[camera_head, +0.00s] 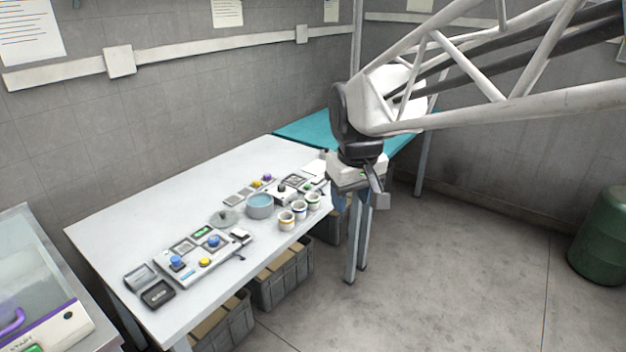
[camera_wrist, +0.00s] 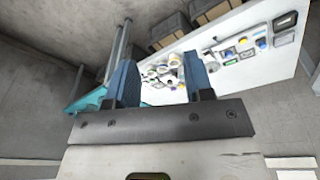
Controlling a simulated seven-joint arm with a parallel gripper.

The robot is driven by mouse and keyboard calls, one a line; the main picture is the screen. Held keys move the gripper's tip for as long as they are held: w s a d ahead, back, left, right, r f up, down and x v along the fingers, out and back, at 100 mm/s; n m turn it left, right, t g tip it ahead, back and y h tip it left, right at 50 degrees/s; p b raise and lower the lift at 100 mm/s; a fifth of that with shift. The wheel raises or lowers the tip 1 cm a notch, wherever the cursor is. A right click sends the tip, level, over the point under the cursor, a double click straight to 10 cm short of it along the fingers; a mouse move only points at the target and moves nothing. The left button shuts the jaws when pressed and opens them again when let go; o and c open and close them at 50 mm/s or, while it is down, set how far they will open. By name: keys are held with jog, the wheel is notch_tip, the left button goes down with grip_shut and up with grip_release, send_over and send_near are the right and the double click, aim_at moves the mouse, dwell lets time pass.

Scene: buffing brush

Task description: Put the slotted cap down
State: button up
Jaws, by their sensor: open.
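A flat, round grey disc with a small raised middle (camera_head: 224,218) lies on the white table (camera_head: 120,225). It looks like the slotted cap, but it is too small for me to make out a slot. It sits just left of a round blue-grey pot (camera_head: 260,205). My gripper (camera_head: 376,199) is off the table's right edge, apart from the disc. In the wrist view, the two blue fingers of my gripper (camera_wrist: 160,68) are spread with nothing between them. I cannot pick out the disc for sure in that view.
Several small white cups (camera_head: 287,221) stand near the front edge, right of the pot. A panel with coloured knobs (camera_head: 200,250) lies left of it. Grey bins (camera_head: 282,278) are under the table. A teal table (camera_head: 305,130) stands behind; a green barrel (camera_head: 603,232) is far right.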

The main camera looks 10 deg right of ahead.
jog(key=s+d+f+m, duration=0.1)
jog(key=s+f, duration=0.1)
jog(key=s, duration=0.7)
jog(key=s+d+f+m, duration=0.1)
jog(key=s+f+m, duration=0.1)
jog(key=s, duration=0.7)
jog(key=shift+d+f+t, duration=0.3)
jog(key=shift+f, duration=0.35)
